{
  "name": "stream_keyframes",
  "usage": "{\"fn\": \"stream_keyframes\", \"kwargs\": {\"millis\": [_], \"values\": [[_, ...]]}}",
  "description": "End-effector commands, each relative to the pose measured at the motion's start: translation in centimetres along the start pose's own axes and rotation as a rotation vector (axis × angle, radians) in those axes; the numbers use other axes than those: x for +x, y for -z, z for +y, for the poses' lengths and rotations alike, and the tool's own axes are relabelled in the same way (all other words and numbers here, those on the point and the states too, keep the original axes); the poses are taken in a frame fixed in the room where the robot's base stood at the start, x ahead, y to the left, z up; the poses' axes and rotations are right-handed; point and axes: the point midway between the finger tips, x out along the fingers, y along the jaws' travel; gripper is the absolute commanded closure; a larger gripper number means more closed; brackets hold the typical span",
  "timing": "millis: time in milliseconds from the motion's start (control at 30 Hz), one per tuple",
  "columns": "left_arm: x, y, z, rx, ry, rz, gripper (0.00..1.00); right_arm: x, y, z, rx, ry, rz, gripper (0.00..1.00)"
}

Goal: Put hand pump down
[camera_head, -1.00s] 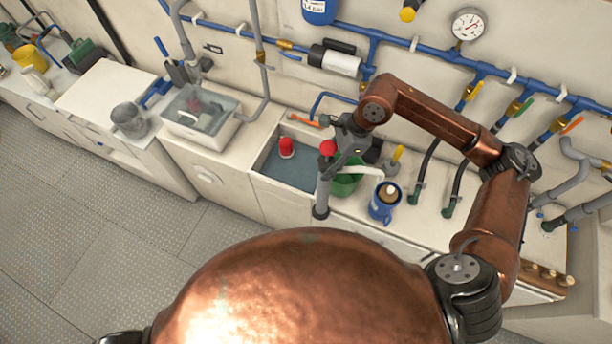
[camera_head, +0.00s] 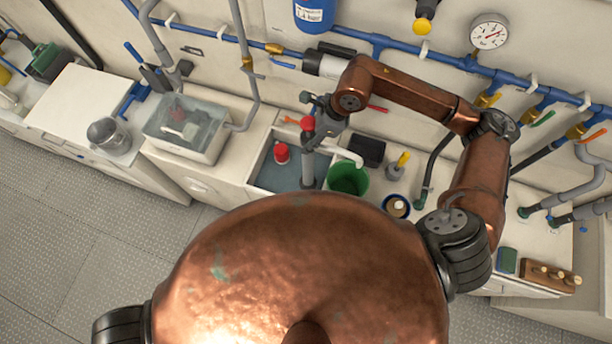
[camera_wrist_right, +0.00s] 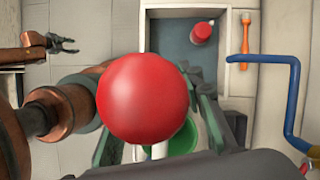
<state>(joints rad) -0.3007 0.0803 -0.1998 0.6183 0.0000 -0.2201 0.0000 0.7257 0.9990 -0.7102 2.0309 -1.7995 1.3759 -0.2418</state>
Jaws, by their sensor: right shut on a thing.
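The hand pump (camera_head: 308,172) is a grey upright tube with a red ball on top and a white spout pointing right. My right gripper (camera_head: 320,110) is shut on it near the top, just under the red ball. In the head view the pump stands in front of the sink basin (camera_head: 262,172); its lower end is hidden by my body. In the right wrist view the red ball (camera_wrist_right: 143,98) covers the middle, with a gripper finger on each side. My left gripper (camera_wrist_right: 62,44) shows at the upper left of that view, its jaws apart and empty.
A red object (camera_head: 281,154) sits in the basin. A green bucket (camera_head: 348,179), a dark box (camera_head: 367,150) and a blue mug (camera_head: 397,207) stand to the right. Blue pipes (camera_head: 380,42) run along the wall.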

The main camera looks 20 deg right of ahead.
Motion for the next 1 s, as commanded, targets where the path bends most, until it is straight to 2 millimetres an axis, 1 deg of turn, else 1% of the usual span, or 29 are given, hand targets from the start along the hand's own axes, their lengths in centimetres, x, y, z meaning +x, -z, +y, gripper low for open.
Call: {"fn": "stream_keyframes", "kwargs": {"millis": [300, 567, 700, 800, 1000], "values": [[-1.4, -0.1, 0.0, 0.0, 0.0, -0.003, 0.6, 4.5, 1.8, 0.1, 0.0, -0.004, 0.0, 1.0], [-1.8, 0.1, 0.0, 0.0, 0.0, 0.0, 0.6, 6.2, 2.6, 0.1, 0.001, -0.003, 0.0, 1.0], [-2.3, 0.3, 0.0, 0.0, 0.0, 0.003, 0.6, 7.9, 3.3, 0.1, 0.003, -0.004, 0.0, 1.0], [-2.5, 0.4, -0.1, 0.0, 0.0, 0.004, 0.6, 8.8, 3.6, 0.1, 0.0, -0.001, -0.002, 1.0], [-2.4, 0.6, -0.1, 0.0, 0.0, 0.005, 0.6, 8.9, 3.7, 0.0, -0.001, 0.0, -0.001, 1.0]]}}
